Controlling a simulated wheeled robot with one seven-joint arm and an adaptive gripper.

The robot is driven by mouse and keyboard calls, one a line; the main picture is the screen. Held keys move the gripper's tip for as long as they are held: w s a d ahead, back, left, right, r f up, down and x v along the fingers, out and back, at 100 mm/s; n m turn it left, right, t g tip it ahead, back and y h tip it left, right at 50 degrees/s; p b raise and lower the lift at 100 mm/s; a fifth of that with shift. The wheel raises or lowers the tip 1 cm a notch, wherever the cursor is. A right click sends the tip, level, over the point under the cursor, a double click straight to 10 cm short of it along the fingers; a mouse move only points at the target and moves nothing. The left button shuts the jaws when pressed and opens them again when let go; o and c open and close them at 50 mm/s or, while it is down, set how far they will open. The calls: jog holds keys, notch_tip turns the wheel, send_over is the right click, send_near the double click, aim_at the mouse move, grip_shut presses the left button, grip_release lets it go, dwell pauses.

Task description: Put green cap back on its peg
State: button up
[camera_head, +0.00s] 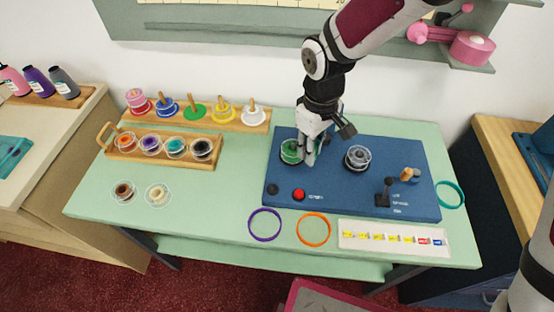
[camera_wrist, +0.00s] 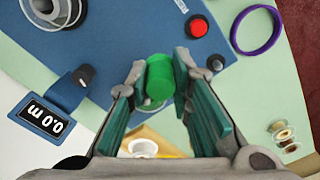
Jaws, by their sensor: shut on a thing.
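The green cap (camera_wrist: 160,80) is a short bright green cylinder between my gripper's fingertips in the wrist view. My gripper (camera_wrist: 160,76) is shut on it. In the head view, my gripper (camera_head: 308,152) points down over the left part of the blue board (camera_head: 325,185). Green with a pale round rim (camera_head: 290,152) shows just left of the fingers there. I cannot tell how much of that is the cap and how much is a spool. Any peg under the cap is hidden, so I cannot tell whether the cap touches it.
A grey spool (camera_head: 358,158) stands right of my gripper on the board. A red button (camera_head: 298,194), a dark knob (camera_head: 272,188) and a brown peg (camera_head: 409,174) are also there. A spool rack (camera_head: 163,160) and a ring-peg rack (camera_head: 205,121) stand left. Loose rings lie in front.

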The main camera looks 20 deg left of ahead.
aim_at(273, 186)
jog(key=s+a+n, duration=0.5)
jog(key=s+a, duration=0.2)
jog(key=shift+w+f+b, duration=0.15)
jog(key=shift+f+b, duration=2.1)
jog(key=shift+f, duration=0.45)
jog(key=shift+f, duration=0.1)
jog(key=shift+f+b, duration=0.35)
jog(key=shift+f+b, duration=0.5)
jog(key=shift+f, duration=0.25)
jog(key=o, duration=0.8)
jog(key=shift+r, duration=0.1)
